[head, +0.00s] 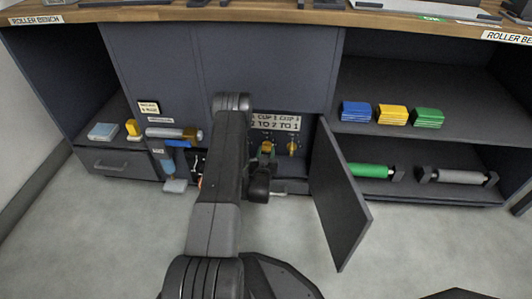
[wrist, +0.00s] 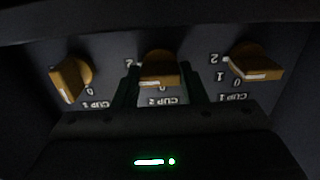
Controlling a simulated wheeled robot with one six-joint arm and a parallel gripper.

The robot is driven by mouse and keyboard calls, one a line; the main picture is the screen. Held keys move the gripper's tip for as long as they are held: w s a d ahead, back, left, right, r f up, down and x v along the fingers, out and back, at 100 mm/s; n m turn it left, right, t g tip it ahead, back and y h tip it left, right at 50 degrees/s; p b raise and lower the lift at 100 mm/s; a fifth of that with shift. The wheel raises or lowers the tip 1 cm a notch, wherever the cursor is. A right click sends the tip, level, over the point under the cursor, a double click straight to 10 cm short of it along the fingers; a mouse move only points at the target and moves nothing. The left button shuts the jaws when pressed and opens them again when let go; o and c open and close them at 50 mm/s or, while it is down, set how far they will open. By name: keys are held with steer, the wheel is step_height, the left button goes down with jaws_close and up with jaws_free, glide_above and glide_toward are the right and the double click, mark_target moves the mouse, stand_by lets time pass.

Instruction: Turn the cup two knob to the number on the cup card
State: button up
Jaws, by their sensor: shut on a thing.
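The cup two knob (wrist: 158,68) is yellow with a white stripe and sits in the middle of three knobs in the wrist view, where labels show upside down. My gripper (wrist: 160,78) has one dark green finger on each side of it and is shut on it. A 2 shows left of the knob and a 0 below it; I cannot tell which number it points to. In the head view my gripper (head: 266,156) is at the knob row. The cup card (head: 276,122) is above the knobs, partly hidden by my arm; its small print seems to read 2 under cup two.
The cup one knob (wrist: 256,62) and cup three knob (wrist: 72,78) flank the held one closely. An open dark door (head: 338,195) stands just right of the knobs. Shelves at the right hold coloured stacks (head: 392,114) and rollers (head: 462,177). The floor in front is clear.

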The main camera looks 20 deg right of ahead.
stand_by(0.3)
steer(key=o, duration=1)
steer(key=shift+s, duration=0.1)
steer(key=p+v, duration=0.4)
steer(key=v, duration=0.9)
steer(key=shift+s, duration=0.3)
steer(key=shift+a, duration=0.15)
steer(key=b+x, duration=0.4)
steer(key=x, duration=1)
steer(key=shift+a, duration=0.1)
